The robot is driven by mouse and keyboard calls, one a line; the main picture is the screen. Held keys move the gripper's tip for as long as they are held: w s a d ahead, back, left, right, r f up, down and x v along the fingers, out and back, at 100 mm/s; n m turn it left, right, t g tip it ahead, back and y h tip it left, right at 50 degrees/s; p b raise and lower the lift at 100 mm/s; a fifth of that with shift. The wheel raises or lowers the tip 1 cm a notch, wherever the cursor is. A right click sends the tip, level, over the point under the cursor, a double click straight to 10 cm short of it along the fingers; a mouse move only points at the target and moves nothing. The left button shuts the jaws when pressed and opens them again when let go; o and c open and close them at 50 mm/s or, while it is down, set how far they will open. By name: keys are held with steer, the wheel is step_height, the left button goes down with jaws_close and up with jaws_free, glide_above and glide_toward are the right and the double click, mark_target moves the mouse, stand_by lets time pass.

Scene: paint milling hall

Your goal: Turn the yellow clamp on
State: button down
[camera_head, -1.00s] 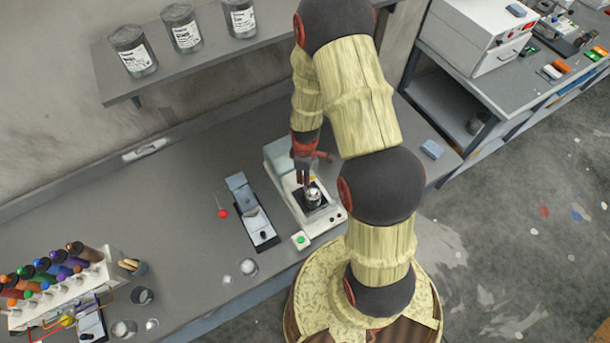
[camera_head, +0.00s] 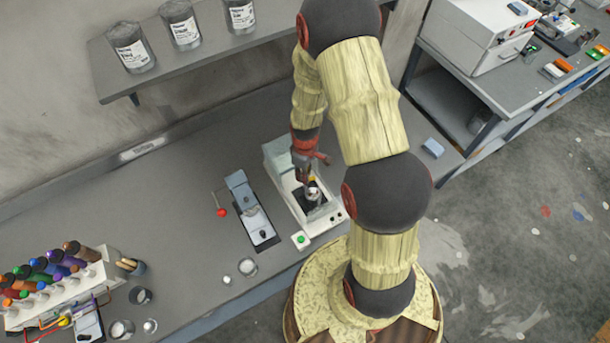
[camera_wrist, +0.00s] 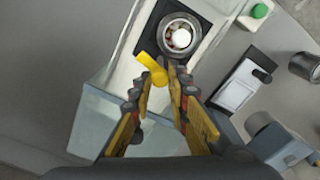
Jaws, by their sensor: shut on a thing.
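The yellow clamp (camera_wrist: 153,69) is a small bright lever on the white machine (camera_wrist: 129,62), beside a round metal cup (camera_wrist: 180,36) set in a black square plate. In the head view a bit of the yellow clamp (camera_head: 312,179) shows just right of my gripper (camera_head: 303,176). In the wrist view my gripper (camera_wrist: 164,80) has its fingertips around the lower end of the clamp and is shut on it. The fingers partly hide where they meet the clamp. The white machine (camera_head: 327,219) stands on the grey bench.
A grey-and-black device (camera_head: 250,215) and a red-knobbed lever (camera_head: 221,212) stand left of the machine. A green button (camera_head: 301,239) is at its front. Small cups and a bottle rack (camera_head: 70,290) are farther left. A shelf (camera_head: 170,75) with tins hangs behind.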

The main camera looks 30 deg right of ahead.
steer(key=m+b, duration=0.1)
steer(key=m, duration=0.2)
steer(key=shift+f+m+b, duration=0.1)
steer(key=shift+m+b, duration=0.2)
steer(key=shift+m, duration=0.1)
steer(key=m+b, duration=0.1)
steer(key=m, duration=0.2)
steer(key=shift+m, duration=0.3)
steer(key=m+b, duration=0.1)
steer(key=m, duration=0.3)
steer(key=shift+b, duration=0.3)
steer(key=shift+m+b, duration=0.4)
steer(key=shift+m, duration=1.5)
steer(key=c, duration=1.7)
jaws_free()
steer(key=shift+r, duration=4.1)
